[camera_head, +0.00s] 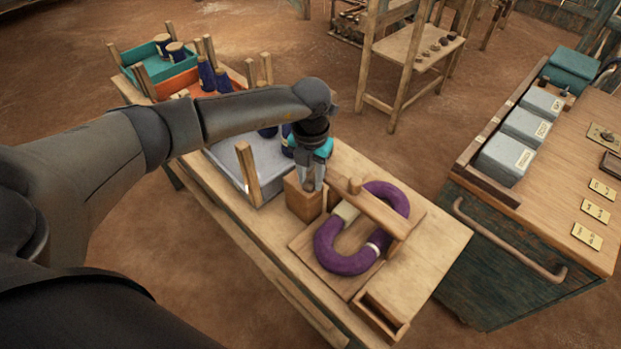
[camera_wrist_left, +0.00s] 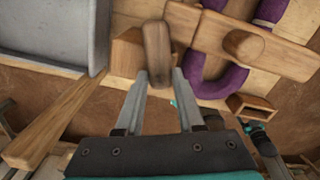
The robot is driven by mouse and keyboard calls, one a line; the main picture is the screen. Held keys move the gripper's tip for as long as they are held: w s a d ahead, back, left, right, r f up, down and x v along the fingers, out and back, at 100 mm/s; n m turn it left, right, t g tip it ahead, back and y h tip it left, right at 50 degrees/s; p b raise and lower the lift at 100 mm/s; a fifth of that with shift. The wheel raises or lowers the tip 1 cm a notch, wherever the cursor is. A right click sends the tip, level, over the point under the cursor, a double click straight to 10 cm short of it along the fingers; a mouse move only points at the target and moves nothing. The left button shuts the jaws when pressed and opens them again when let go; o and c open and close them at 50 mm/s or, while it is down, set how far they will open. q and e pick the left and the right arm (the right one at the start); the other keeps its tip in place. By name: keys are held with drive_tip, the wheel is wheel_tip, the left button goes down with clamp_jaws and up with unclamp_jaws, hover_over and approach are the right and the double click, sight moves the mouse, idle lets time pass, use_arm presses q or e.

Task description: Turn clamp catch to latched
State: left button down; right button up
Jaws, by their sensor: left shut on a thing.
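A wooden clamp board (camera_head: 340,278) lies on the bench with a purple looped hank (camera_head: 345,262) on it. A wooden clamp bar (camera_head: 375,212) crosses over the hank; it also shows in the left wrist view (camera_wrist_left: 205,32). A square wooden block (camera_head: 303,203) stands beside the bar's far end. A rounded wooden catch (camera_wrist_left: 157,45) sits on top of the block. My left gripper (camera_head: 313,187) points down over the block, shut on the catch, with one finger on each side of it in the left wrist view (camera_wrist_left: 159,80).
A grey tray (camera_head: 268,160) lies left of the block, with a wooden post at its corner. An open wooden box (camera_head: 381,316) sits at the bench's near end. A cabinet (camera_head: 520,250) with grey boxes stands to the right, across a floor gap.

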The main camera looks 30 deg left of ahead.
sight(310, 182)
use_arm(q)
drive_tip(key=shift+m+b, duration=0.65)
drive_tip(key=shift+m, duration=1.25)
drive_tip(key=c, duration=0.5)
unclamp_jaws()
wheel_tip(310, 182, up, 15)
drive_tip(key=shift+r, duration=0.15)
